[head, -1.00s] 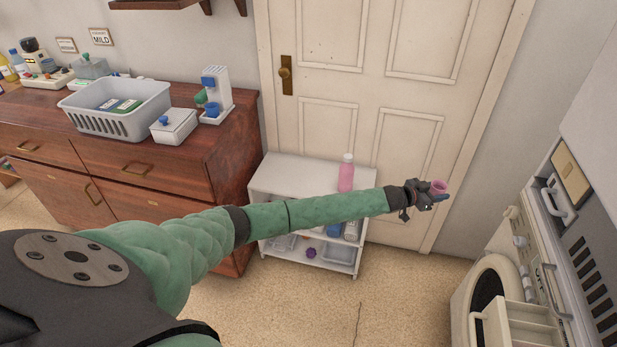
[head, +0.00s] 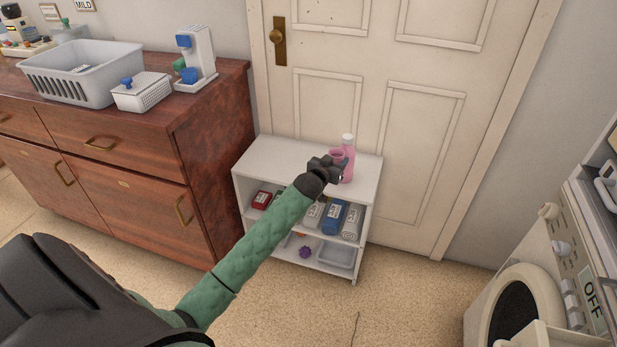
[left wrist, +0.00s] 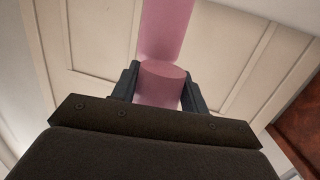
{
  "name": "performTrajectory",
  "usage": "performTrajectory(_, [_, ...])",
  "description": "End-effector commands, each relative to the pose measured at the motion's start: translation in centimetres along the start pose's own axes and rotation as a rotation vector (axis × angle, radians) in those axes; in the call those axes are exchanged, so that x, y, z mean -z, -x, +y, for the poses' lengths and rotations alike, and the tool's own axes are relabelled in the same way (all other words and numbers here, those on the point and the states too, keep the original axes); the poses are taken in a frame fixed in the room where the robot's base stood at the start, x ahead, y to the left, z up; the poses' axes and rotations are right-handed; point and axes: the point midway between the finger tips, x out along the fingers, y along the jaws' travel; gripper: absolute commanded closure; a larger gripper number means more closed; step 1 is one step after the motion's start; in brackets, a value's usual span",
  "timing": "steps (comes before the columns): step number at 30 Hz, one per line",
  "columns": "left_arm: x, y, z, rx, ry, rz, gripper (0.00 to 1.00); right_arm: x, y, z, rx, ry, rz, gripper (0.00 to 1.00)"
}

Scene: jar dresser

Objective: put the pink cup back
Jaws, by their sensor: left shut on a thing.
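The pink cup (head: 337,156) is in my left gripper (head: 335,169), above the top of the small white shelf unit (head: 280,160). In the left wrist view the cup (left wrist: 160,86) sits between the two dark fingers of the left gripper (left wrist: 159,90), which are shut on it. A pink bottle with a white cap (head: 348,158) stands on the shelf top, just behind the cup. The bottle (left wrist: 167,28) also shows beyond the cup in the left wrist view. I cannot tell whether cup and bottle touch. My right gripper is out of view.
Packets and a blue item (head: 334,217) fill the middle shelf; a purple thing (head: 305,252) and a tray are lower. A wooden dresser (head: 215,150) with a grey basket (head: 90,72) stands left. A washing machine (head: 530,300) is right. The shelf top's left is clear.

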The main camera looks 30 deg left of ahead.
Motion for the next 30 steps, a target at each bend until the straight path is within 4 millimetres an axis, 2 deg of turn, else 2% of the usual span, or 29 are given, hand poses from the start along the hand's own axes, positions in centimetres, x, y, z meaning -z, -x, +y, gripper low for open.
performTrajectory(1, [-0.7,0.5,-0.9,0.017,0.005,0.0,1.0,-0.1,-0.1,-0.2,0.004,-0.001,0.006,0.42])
performTrajectory(7, [-1.4,1.0,-3.4,0.05,0.007,0.0,1.0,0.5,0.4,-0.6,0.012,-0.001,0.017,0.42])
performTrajectory(21, [-5.7,-2.4,-11.3,0.051,0.006,-0.001,1.0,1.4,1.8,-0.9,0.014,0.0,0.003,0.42])
performTrajectory(27, [-7.0,-3.4,-13.4,0.049,0.007,0.001,1.0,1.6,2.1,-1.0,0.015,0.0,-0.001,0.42])
performTrajectory(30, [-7.2,-3.6,-13.8,0.049,0.009,0.001,1.0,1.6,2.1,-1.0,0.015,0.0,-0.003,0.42])
